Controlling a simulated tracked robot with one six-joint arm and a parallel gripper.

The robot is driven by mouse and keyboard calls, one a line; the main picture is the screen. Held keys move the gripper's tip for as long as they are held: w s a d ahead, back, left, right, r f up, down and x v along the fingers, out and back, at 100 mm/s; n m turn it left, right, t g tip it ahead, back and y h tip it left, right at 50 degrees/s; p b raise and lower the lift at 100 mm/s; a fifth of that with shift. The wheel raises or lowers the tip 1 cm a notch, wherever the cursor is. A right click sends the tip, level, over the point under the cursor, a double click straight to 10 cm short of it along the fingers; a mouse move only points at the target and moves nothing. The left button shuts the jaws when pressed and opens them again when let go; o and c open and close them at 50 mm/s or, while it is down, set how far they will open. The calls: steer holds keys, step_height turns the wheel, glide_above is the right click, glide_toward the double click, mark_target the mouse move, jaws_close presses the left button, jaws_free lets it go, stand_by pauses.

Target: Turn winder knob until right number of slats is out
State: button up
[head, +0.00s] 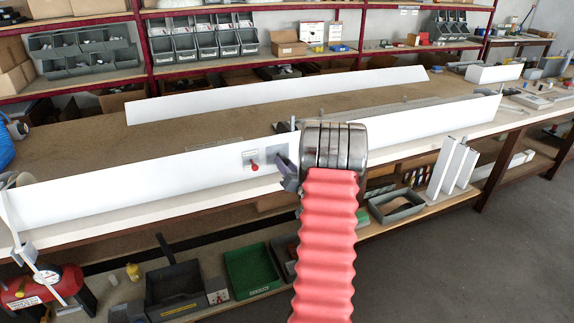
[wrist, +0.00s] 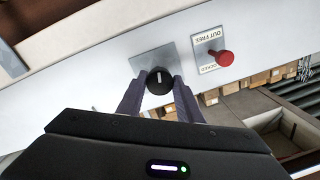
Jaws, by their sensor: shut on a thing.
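The winder knob (wrist: 159,82) is black with a white mark and sits on a grey plate (wrist: 150,62) on a white front panel. In the wrist view my gripper (wrist: 158,88) has a finger on each side of the knob and is shut on it. The white mark points roughly up in that view. In the head view my gripper (head: 287,174) is at the panel's front (head: 130,176), and my wrist hides the knob. A red lever knob (head: 254,167) on a label plate stands left of the grey plate; it also shows in the wrist view (wrist: 225,57). I cannot make out separate slats.
A long white board (head: 280,92) stands farther back on the brown bench top (head: 210,133). Shelves with grey bins (head: 195,42) are behind. Below the bench, a lower shelf holds a green tray (head: 250,272) and a grey tray (head: 397,206). Floor at right is clear.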

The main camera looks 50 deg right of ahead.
steer(key=shift+s+d+f, duration=0.15)
steer(key=shift+s+f, duration=0.1)
steer(key=shift+f, duration=0.05)
stand_by(0.5)
steer(key=o, duration=1)
steer(key=shift+r, duration=0.1)
steer(key=shift+w+r, duration=0.1)
steer(key=v, duration=1.4)
steer(key=shift+w, duration=0.15)
